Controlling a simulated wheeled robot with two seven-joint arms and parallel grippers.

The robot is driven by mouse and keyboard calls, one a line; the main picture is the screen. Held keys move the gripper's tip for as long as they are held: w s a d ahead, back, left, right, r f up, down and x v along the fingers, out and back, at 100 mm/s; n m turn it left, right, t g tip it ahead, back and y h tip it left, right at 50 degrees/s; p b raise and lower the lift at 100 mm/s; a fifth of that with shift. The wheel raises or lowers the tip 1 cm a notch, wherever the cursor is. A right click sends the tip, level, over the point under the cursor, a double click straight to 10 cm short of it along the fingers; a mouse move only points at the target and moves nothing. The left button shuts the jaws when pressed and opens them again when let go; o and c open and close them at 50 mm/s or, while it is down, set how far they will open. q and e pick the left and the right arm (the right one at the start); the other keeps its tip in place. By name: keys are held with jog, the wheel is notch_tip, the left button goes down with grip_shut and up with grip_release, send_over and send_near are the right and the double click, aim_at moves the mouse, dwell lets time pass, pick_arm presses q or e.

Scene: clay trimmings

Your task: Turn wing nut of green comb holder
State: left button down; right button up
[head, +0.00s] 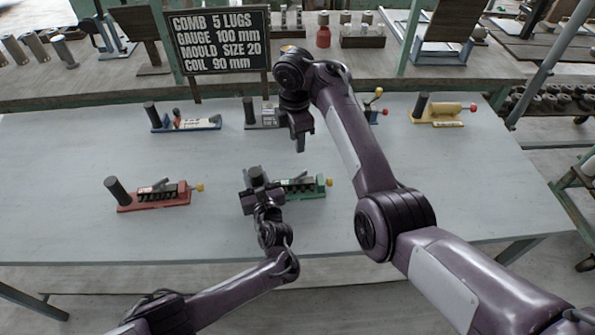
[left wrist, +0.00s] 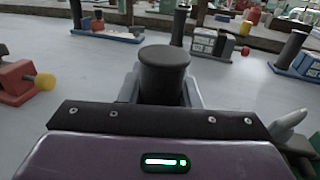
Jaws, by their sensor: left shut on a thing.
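The green comb holder (head: 308,193) sits on the grey table, right of centre, with a dark comb, a grey lever-like part (head: 300,178) and a yellow knob (head: 329,182) at its right end. I cannot tell clearly which part is its wing nut; a grey wing-shaped piece (left wrist: 289,126) shows at the right in the left wrist view. My left gripper (head: 262,192) is shut on the holder's dark upright post (left wrist: 164,72) at its left end, and hides part of the base. My right gripper (head: 300,138) hangs above the table behind the green holder; its jaw opening is unclear.
A red holder (head: 153,202) stands to the left. Blue (head: 187,125), grey (head: 262,115) and yellow (head: 437,117) holders stand along the back. A black sign (head: 221,43) stands behind the table. The table right of the green holder is partly crossed by my right arm.

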aim_at(298, 175)
jog(key=f+n, duration=0.1)
jog(key=f, duration=0.2)
jog(key=s+f+n, duration=0.1)
jog(key=f+n, duration=0.1)
jog(key=f, duration=0.2)
jog(key=f+n, duration=0.1)
jog(key=f, duration=0.3)
jog(key=shift+s+g, duration=0.3)
jog(key=shift+s, duration=0.1)
grip_shut()
